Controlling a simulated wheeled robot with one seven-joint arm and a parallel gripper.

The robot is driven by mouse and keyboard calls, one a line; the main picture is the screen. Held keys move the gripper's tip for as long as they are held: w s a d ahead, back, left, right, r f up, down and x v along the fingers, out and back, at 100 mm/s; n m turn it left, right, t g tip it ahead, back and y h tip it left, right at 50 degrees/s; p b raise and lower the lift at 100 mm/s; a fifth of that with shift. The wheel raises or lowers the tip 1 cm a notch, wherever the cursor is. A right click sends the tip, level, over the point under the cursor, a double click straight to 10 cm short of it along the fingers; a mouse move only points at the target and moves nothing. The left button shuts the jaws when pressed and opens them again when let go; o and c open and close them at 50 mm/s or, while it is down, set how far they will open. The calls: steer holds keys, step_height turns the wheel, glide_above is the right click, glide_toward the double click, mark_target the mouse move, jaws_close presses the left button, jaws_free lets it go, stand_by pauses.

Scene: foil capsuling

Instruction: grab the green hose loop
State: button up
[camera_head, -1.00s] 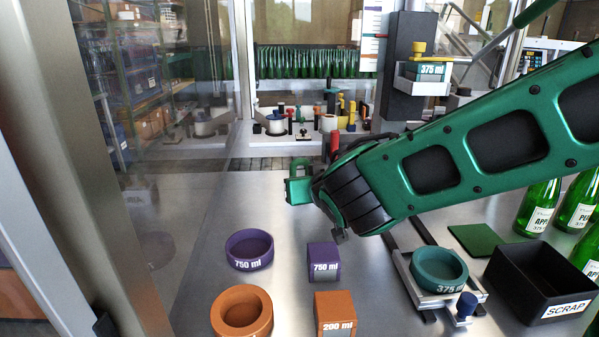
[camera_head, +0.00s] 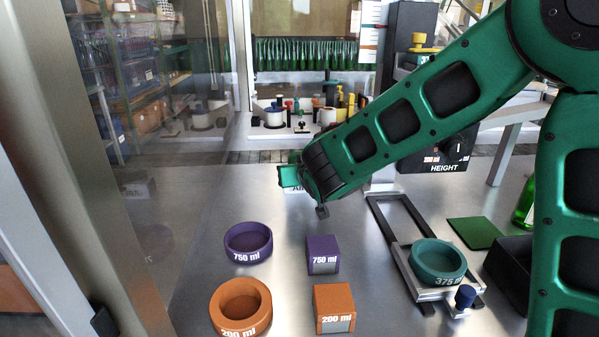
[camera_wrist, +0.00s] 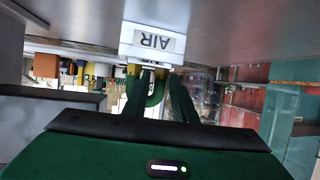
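The green hose loop (camera_wrist: 156,92) shows in the wrist view just below the white block marked AIR (camera_wrist: 153,42), which appears upside down there. My gripper (camera_wrist: 159,76) has its two dark green fingers apart, one on each side of the loop; I cannot see either finger pressing on it. In the head view my gripper (camera_head: 289,176) is at the end of the green arm, in front of the AIR block (camera_head: 299,190), which is mostly covered. The loop cannot be told apart from the green fingers there.
Purple (camera_head: 248,256) and orange (camera_head: 240,318) rings, and purple (camera_head: 323,266) and orange (camera_head: 334,322) blocks, stand on the metal table nearer the camera. A teal ring (camera_head: 437,272) sits on a slide at right. A glass panel is on the left.

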steer(key=shift+w+f, duration=0.1)
steer(key=shift+w, duration=0.2)
steer(key=shift+c, duration=0.4)
jaws_close()
